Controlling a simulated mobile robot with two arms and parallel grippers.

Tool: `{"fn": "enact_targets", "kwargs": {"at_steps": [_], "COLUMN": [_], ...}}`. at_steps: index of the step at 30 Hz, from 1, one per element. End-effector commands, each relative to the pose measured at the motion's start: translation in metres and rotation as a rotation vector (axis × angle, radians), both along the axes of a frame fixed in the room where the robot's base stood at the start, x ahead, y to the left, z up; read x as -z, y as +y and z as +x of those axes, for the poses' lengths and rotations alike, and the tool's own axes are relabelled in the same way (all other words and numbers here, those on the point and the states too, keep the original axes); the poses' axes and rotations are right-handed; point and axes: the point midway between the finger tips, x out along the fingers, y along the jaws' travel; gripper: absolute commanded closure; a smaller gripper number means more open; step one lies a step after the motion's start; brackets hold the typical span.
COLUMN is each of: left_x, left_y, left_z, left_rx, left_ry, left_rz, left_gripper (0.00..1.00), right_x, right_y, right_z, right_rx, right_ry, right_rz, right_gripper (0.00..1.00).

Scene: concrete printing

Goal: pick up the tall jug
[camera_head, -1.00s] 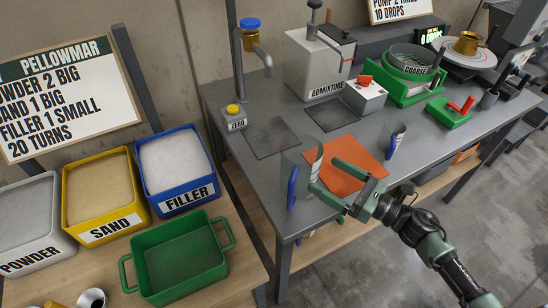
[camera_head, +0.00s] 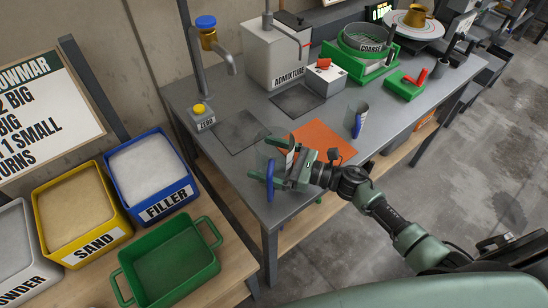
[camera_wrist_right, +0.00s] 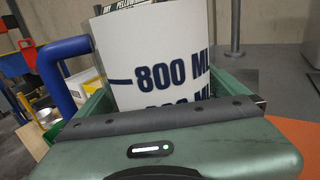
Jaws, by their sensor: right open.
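The tall jug (camera_head: 265,159) is clear with a blue handle and stands upright near the front left corner of the grey table. In the right wrist view its white-looking wall with dark 800 ML marking (camera_wrist_right: 170,75) fills the middle, with the blue handle at the left. My right gripper (camera_head: 270,158) is open, with one green finger on either side of the jug. I cannot tell whether the fingers touch it. The gripper partly hides the jug in the head view. My left gripper is not in view.
A shorter jug (camera_head: 357,117) with a blue handle stands to the right, beyond an orange mat (camera_head: 318,137). The ZERO scale (camera_head: 205,122), a tap (camera_head: 222,55) and the admixture box (camera_head: 275,50) stand behind. A green tub (camera_head: 170,265) and ingredient bins are at left.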

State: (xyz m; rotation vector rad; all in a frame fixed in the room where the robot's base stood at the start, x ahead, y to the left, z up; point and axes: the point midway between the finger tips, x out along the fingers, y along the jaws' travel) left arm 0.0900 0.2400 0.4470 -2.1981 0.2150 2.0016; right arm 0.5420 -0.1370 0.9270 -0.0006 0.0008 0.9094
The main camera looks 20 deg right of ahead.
Motion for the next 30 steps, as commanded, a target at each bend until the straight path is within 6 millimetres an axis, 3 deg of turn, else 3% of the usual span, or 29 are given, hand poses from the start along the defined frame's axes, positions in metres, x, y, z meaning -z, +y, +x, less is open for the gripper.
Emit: {"fn": "enact_targets", "kwargs": {"at_steps": [3,4,10,23,26,30], "left_x": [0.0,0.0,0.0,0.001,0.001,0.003], "left_y": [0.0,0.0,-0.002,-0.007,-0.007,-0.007], "left_z": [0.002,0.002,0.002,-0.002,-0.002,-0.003], "left_rx": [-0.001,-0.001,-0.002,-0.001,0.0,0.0], "left_ry": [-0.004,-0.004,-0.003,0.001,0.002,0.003], "left_rz": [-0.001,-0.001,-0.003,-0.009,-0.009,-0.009], "left_gripper": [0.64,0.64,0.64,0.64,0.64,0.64], "right_x": [0.001,0.0,0.0,-0.012,-0.027,-0.065], "right_y": [0.0,0.0,0.0,0.0,-0.001,0.0], "right_z": [0.0,0.0,0.0,0.0,0.0,-0.001], "right_rx": [0.0,0.0,0.0,-0.001,-0.002,-0.005], "right_ry": [0.0,0.0,0.0,-0.003,-0.006,-0.009], "right_rz": [0.0,0.0,0.0,-0.001,-0.004,-0.005], "right_gripper": [0.0,0.06,0.59,0.59,0.59,0.59]}}
